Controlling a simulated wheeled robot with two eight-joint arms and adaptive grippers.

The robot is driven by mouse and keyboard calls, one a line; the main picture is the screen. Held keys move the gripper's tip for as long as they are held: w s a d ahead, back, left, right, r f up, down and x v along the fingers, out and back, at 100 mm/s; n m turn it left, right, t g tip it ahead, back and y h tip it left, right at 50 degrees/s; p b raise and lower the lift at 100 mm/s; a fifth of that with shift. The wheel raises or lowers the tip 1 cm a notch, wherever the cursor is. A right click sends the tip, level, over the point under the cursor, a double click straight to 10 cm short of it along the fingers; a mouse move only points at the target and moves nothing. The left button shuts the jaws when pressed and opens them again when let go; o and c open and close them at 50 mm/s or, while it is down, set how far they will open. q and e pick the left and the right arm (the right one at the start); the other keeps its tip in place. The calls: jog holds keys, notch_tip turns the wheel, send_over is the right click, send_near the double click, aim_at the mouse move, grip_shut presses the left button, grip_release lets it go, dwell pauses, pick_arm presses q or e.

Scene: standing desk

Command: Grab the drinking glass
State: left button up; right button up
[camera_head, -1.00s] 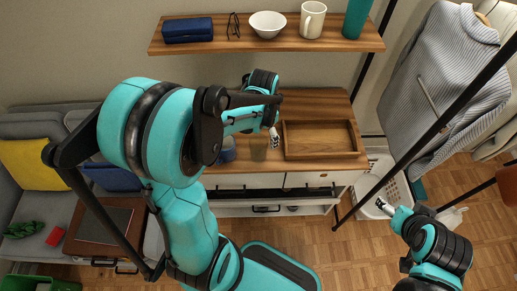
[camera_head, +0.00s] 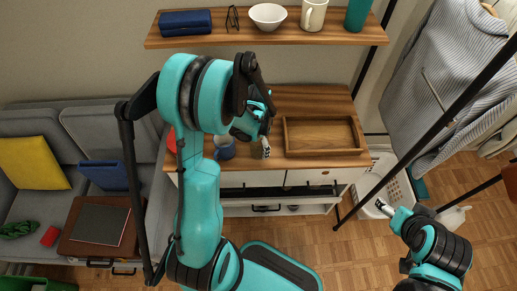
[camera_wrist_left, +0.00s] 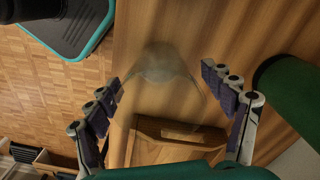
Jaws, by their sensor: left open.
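The drinking glass (camera_wrist_left: 160,66) is clear and hard to make out. In the left wrist view it is between the two open fingers of my left gripper (camera_wrist_left: 166,100), with a gap on each side. In the head view the glass (camera_head: 257,153) stands on the wooden desktop (camera_head: 300,103), partly hidden by my left gripper (camera_head: 265,150), which is right at it. My right gripper (camera_head: 384,207) hangs low at the right, away from the desk; its fingers are too small to judge.
A wooden tray (camera_head: 322,153) lies just right of the glass. A blue mug (camera_head: 224,148) stands close on the left, with a red object (camera_head: 171,141) beyond it. A shelf (camera_head: 225,39) with a bowl (camera_head: 268,16) and a white mug (camera_head: 313,14) hangs above.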

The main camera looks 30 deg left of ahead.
pick_arm(q)
jog(key=shift+r, duration=0.1)
jog(key=shift+c, duration=0.9)
jog(key=c, duration=1.3)
